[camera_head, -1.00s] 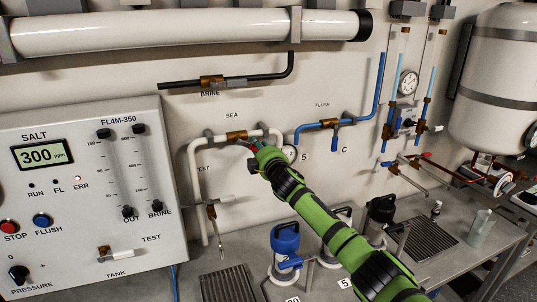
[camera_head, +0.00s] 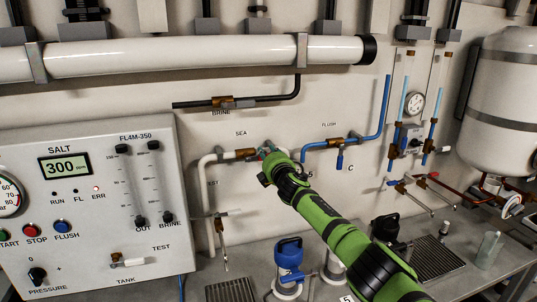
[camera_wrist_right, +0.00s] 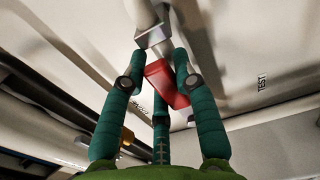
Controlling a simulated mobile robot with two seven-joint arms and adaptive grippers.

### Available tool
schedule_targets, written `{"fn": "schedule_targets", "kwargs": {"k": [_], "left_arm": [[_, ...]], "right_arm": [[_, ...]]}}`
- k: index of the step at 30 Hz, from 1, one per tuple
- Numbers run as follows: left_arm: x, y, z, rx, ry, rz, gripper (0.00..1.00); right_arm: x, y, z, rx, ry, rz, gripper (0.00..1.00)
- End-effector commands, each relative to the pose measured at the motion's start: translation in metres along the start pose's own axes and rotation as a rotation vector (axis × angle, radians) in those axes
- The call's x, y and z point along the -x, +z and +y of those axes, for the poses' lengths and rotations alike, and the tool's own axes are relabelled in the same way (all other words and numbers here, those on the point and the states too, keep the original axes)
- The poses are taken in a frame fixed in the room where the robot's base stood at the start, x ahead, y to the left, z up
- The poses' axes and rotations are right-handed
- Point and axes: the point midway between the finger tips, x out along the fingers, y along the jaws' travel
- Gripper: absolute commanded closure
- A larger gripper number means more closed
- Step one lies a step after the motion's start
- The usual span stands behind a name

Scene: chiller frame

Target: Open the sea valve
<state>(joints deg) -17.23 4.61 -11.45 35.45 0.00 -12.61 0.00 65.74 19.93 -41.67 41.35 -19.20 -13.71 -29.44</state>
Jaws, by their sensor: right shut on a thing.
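The sea valve's brass body (camera_head: 246,154) sits on a white pipe under the SEA label on the wall in the head view. My right gripper (camera_head: 268,150) is just right of the brass body, against the pipe run, and hides that part of it. In the right wrist view, the teal fingers of my right gripper (camera_wrist_right: 165,85) are closed around a red handle (camera_wrist_right: 160,78). The handle lies beside a grey bracket (camera_wrist_right: 153,37) on the white pipe (camera_wrist_right: 145,14). The red handle is hidden in the head view. My left gripper is not in view.
The SALT control panel (camera_head: 85,185) is at the left. The brine valve (camera_head: 222,103) is above, and the blue flush valve (camera_head: 339,145) is to the right.

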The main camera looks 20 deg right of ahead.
Motion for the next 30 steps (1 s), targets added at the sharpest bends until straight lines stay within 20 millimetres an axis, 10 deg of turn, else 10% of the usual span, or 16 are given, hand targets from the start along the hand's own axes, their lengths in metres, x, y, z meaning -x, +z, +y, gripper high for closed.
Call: {"fn": "schedule_targets", "kwargs": {"k": [12,13,15,30], "left_arm": [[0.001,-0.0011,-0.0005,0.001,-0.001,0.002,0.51],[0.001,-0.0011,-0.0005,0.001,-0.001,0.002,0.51],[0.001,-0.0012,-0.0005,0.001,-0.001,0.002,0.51],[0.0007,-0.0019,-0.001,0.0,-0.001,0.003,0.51]], "right_arm": [[-0.0005,0.0021,0.0093,0.028,0.014,-0.002,1.0],[-0.0005,0.0021,0.0094,0.028,0.014,-0.002,0.67],[-0.0005,0.0021,0.0094,0.026,0.014,-0.002,0.46],[0.0054,0.0024,0.0053,0.018,0.01,-0.002,0.46]]}}
